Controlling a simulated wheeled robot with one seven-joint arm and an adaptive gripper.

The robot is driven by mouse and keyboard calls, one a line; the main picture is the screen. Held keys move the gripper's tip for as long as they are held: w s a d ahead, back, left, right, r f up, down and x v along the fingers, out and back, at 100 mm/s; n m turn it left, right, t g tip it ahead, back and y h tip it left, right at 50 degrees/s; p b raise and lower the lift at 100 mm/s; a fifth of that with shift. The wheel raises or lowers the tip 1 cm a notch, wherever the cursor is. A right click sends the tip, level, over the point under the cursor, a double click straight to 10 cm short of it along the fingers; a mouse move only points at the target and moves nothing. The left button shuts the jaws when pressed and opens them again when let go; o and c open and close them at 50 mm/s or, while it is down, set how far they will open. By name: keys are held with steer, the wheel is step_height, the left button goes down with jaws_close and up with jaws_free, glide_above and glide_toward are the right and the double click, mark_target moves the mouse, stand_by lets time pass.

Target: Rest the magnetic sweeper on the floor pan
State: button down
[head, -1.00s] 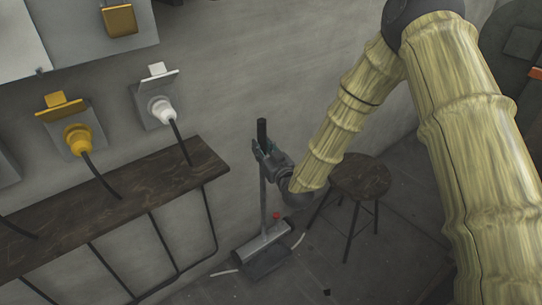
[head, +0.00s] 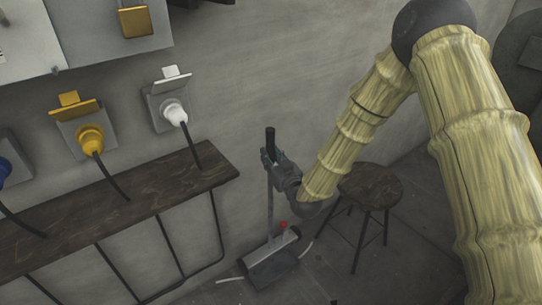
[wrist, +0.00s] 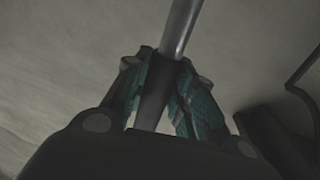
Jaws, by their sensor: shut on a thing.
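The magnetic sweeper is an upright grey pole (head: 269,205) with a black grip (head: 270,138) on top and a grey bar-shaped head (head: 272,246) at its foot. My gripper (head: 270,163) is shut on the sweeper near the grip. In the wrist view, teal-padded fingers (wrist: 163,98) close on its dark grip, with the metal pole (wrist: 180,28) running beyond. A dark flat shape, apparently the floor pan (head: 271,271), lies on the floor at the head. I cannot tell whether head and pan touch.
A dark wooden stool (head: 370,187) stands right of the sweeper. A wooden shelf (head: 120,210) on a metal frame runs along the wall at left, below plugged-in sockets (head: 172,112). Pale strips (head: 308,248) lie beside the pan. A red knob (head: 283,225) shows near the head.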

step_height(320, 180, down, 7)
steer(key=b, duration=0.3)
steer(key=shift+f+b, duration=0.15)
steer(key=shift+b, duration=0.2)
stand_by(0.4)
steer(key=c, duration=1.1)
jaws_free()
steer(key=shift+o, duration=0.3)
steer(key=shift+f, duration=0.15)
steer(key=o, duration=1)
steer(key=shift+o, duration=0.2)
steer(key=shift+s, duration=0.1)
steer(key=p+v, duration=0.1)
steer(key=v, duration=0.8)
